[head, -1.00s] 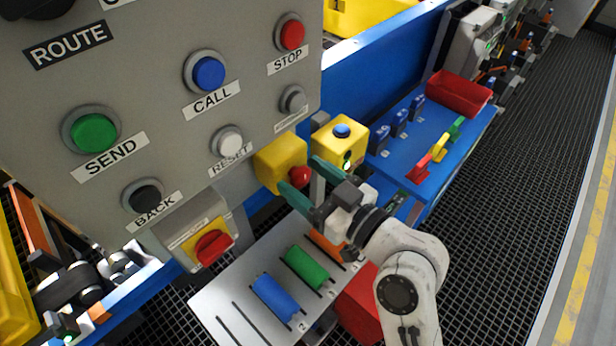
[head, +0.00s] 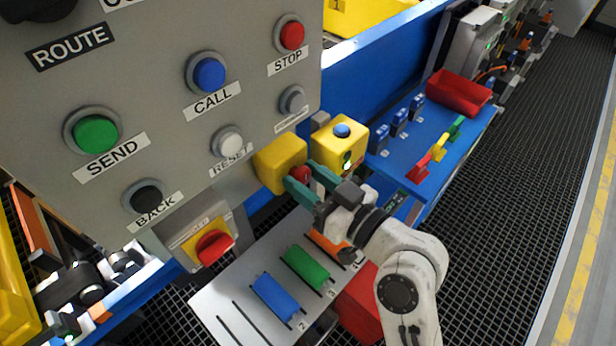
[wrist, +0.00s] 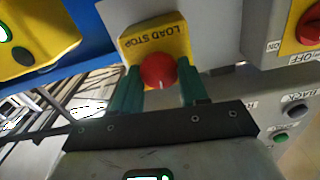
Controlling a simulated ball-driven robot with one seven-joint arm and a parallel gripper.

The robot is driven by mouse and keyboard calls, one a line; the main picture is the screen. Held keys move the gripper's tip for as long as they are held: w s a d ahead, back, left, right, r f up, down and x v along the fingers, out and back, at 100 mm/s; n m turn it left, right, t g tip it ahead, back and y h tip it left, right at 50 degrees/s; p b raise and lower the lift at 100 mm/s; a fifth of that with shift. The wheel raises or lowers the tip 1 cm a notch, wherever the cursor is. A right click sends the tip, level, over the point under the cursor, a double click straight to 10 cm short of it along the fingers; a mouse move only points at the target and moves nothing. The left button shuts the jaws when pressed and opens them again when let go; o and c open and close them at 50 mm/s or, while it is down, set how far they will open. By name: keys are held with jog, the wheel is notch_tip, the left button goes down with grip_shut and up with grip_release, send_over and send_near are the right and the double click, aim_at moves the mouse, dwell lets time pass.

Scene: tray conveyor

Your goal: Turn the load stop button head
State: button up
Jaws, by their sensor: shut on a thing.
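The load stop button is a round red head (wrist: 158,71) on a yellow box labelled LOAD STOP (wrist: 150,35) in the wrist view. In the head view the yellow box (head: 279,163) sticks out below the grey panel, and the red head (head: 300,174) shows between the fingers. My gripper (head: 305,172) has its green fingers on either side of the red head and is shut on it. In the wrist view my gripper (wrist: 160,82) has one finger on each side of the head. The fingers hide part of its sides.
The grey panel (head: 167,110) carries several labelled buttons. A red rotary switch (head: 213,247) sits below it. A yellow box with a blue button (head: 341,142) stands just right. Below lies a pale plate (head: 227,298) with coloured cylinders. A red bin (head: 459,93) is further back.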

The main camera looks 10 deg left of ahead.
jog(key=shift+w+d+m+p, duration=0.1)
jog(key=shift+m+p, duration=0.95)
jog(key=shift+m, duration=2.05)
jog(key=o, duration=1)
jog(key=shift+o, duration=0.2)
jog(key=b+v, duration=0.2)
jog(key=v, duration=0.8)
jog(key=shift+s+d+b, duration=0.25)
jog(key=shift+d+b, duration=0.05)
jog(key=shift+b, duration=0.05)
